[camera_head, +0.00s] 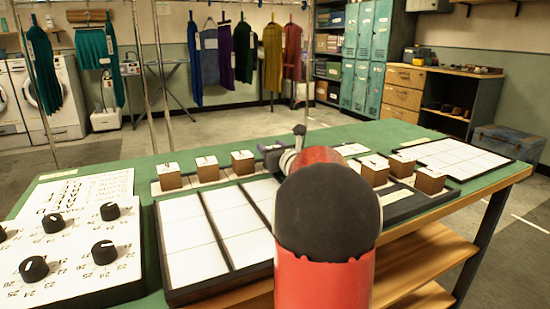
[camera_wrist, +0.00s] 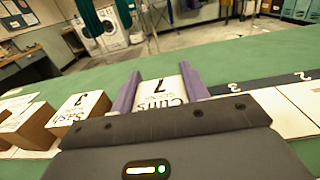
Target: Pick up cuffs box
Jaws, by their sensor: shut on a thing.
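The cuffs box, with a white top reading "Cuffs" and 7 upside down (camera_wrist: 160,90), is between the two purple fingers of my gripper (camera_wrist: 158,88) in the wrist view. The fingers are shut on it, one on each side. Its lower part is hidden behind my gripper's body. In the head view my gripper (camera_head: 284,154) is over the far side of the green table, mostly behind my red and black arm. I cannot make out the cuffs box there.
A wooden box marked "Sash" (camera_wrist: 82,106) stands left of my gripper. Several similar white-topped boxes (camera_head: 207,168) line the green table (camera_head: 140,165). White-panelled trays (camera_head: 195,235) and a board with black knobs (camera_head: 75,245) lie nearer. Clear green surface lies beyond the row.

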